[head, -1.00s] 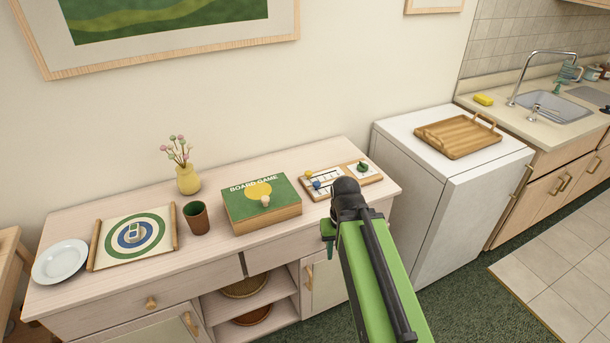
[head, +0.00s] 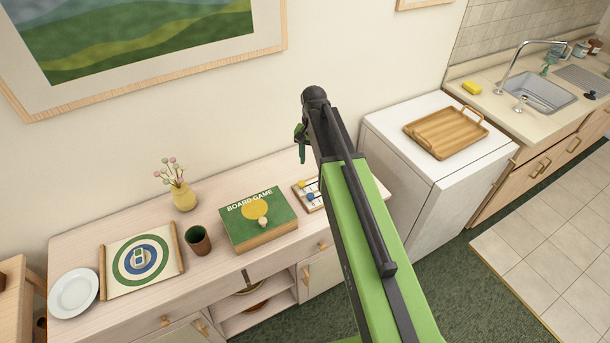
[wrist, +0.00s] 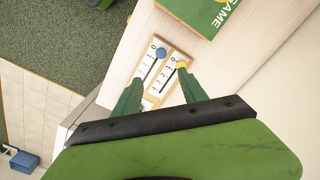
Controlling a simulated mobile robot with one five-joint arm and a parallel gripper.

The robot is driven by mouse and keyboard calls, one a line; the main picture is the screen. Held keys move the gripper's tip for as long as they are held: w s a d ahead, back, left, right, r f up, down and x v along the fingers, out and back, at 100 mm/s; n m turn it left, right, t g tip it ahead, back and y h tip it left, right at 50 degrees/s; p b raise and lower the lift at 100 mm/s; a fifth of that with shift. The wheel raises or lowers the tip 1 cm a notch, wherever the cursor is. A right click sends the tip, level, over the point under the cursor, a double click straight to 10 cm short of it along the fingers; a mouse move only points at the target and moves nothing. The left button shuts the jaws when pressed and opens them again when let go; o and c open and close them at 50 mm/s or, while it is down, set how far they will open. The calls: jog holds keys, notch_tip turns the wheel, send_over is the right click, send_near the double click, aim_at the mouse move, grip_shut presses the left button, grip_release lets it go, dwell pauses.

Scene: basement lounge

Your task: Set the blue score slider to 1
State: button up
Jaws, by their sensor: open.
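The score board (wrist: 168,83) lies on the sideboard, with two white numbered scales in a wooden frame. The blue slider (wrist: 161,52) sits near the 0 end of its scale in the wrist view; its exact mark is hard to read. The yellow slider (wrist: 181,66) is near the same end of the other scale. Both sliders also show in the head view, blue (head: 310,196) and yellow (head: 302,184). My gripper (wrist: 162,76) is open and empty, its green fingers appearing either side of the board. In the head view my gripper (head: 301,148) and arm hide the board's right part.
The board game box (head: 258,220) stands left of the score board on the sideboard (head: 215,264). A brown cup (head: 198,240), a yellow vase (head: 184,198), a target mat (head: 112,270) and a plate (head: 74,294) lie farther left. A white cabinet with a wooden tray (head: 446,132) stands right.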

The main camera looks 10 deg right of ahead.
aim_at(310, 196)
jog(key=f+b, duration=1.1)
jog(key=b, duration=0.1)
jog(key=f+b, duration=0.5)
jog(key=f, duration=0.1)
jog(key=shift+a+f+b, duration=0.25)
jog(key=shift+f+b, duration=0.1)
jog(key=shift+b, duration=0.05)
jog(key=shift+r, duration=0.1)
jog(key=shift+s, duration=0.1)
grip_shut()
